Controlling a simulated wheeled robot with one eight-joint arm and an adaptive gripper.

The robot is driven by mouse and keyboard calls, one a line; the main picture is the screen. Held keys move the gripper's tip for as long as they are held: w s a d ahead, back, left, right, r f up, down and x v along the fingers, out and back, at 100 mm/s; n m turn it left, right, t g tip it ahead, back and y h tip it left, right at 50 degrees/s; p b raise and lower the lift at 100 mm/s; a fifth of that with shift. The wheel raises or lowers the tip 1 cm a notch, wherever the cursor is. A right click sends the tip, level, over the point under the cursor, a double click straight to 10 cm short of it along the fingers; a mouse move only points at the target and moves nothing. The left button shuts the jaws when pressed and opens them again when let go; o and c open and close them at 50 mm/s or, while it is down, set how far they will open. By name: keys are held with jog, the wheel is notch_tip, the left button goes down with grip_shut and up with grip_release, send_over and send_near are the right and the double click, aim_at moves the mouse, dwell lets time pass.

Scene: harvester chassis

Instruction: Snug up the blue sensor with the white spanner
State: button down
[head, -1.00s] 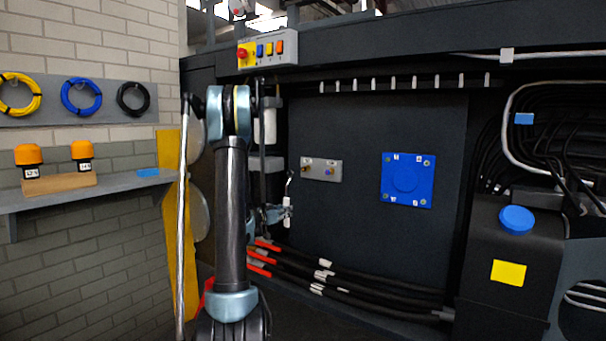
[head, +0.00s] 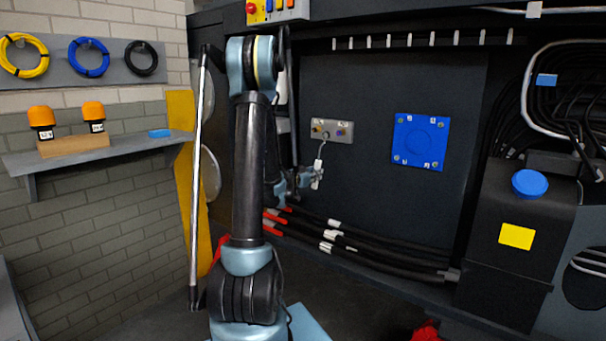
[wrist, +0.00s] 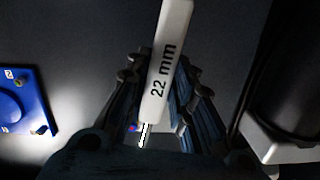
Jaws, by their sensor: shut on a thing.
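My gripper (head: 305,180) is shut on the white spanner (head: 318,170), below the small grey sensor plate (head: 347,124). The spanner stands nearly upright, its thin metal end reaching up to the plate's lower edge. The plate carries a brass-coloured fitting (head: 316,128) on the left and a small blue-purple sensor (head: 340,131) on the right. The metal end is near both; I cannot tell whether it touches either. In the wrist view the white handle (wrist: 165,65), marked 22 mm, passes between the fingers.
A blue square panel (head: 420,142) is right of the plate. Black hoses with red sleeves (head: 350,240) run below my gripper. A control box (head: 278,10) is above. A black tank with a blue cap (head: 530,184) stands at the right.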

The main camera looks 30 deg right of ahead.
jog(key=shift+s+d, duration=0.45)
jog(key=shift+s, duration=0.2)
jog(key=shift+d, duration=0.1)
jog(key=shift+r+x, duration=0.1)
jog(key=shift+x, duration=1.05)
jog(key=shift+r+x, duration=0.15)
jog(key=shift+x, duration=1)
jog(key=shift+r+x, duration=0.2)
jog(key=shift+x, duration=1.1)
jog(key=w+m, duration=0.1)
jog(key=w+a+m, duration=0.1)
jog(key=shift+w+a+r, duration=0.1)
jog(key=shift+w+r, duration=0.15)
jog(key=shift+r, duration=0.1)
